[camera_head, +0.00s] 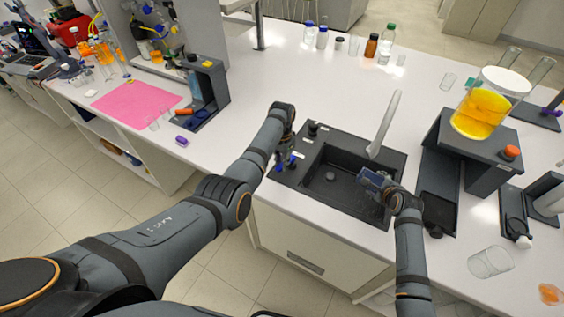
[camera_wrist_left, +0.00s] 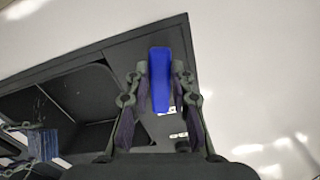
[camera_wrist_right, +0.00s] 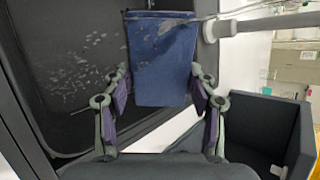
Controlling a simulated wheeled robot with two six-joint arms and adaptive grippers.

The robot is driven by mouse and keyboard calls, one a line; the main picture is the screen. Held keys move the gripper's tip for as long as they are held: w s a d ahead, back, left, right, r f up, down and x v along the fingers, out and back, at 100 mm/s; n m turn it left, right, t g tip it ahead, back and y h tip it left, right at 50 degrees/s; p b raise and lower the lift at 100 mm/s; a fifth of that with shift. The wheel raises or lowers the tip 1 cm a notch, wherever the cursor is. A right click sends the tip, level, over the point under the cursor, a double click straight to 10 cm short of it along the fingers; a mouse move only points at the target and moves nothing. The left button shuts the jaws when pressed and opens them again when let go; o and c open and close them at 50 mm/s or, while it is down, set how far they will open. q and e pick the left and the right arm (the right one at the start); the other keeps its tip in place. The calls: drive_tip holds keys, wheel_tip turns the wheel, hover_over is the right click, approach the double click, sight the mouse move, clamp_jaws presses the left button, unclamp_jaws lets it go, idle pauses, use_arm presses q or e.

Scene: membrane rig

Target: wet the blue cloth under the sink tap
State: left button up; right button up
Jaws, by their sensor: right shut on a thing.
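The blue cloth (camera_head: 371,180) is held over the black sink basin (camera_head: 335,185), below the tip of the grey tap (camera_head: 384,125). My right gripper (camera_head: 388,192) is shut on it; in the right wrist view the cloth (camera_wrist_right: 162,60) spans between the fingers. A thin clear streak and pale patches show at its far end, with pale splash marks on the basin floor. My left gripper (camera_head: 287,162) is at the sink's left rim. In the left wrist view a bright blue lever (camera_wrist_left: 160,80) stands between its open fingers, with gaps on both sides.
A dark stand (camera_head: 465,150) with a beaker of yellow liquid (camera_head: 483,110) is right of the sink. Several bottles (camera_head: 371,47) line the back. The white bench (camera_head: 290,80) behind the sink is clear.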

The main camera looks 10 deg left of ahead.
use_arm(q)
clamp_jaws()
drive_tip(key=n, duration=0.1)
drive_tip(key=d+n, duration=0.1)
drive_tip(key=n, duration=0.1)
drive_tip(key=shift+s+d, duration=0.2)
drive_tip(key=shift+s, duration=0.1)
drive_tip(key=o, duration=0.7)
unclamp_jaws()
drive_tip(key=shift+r, duration=0.1)
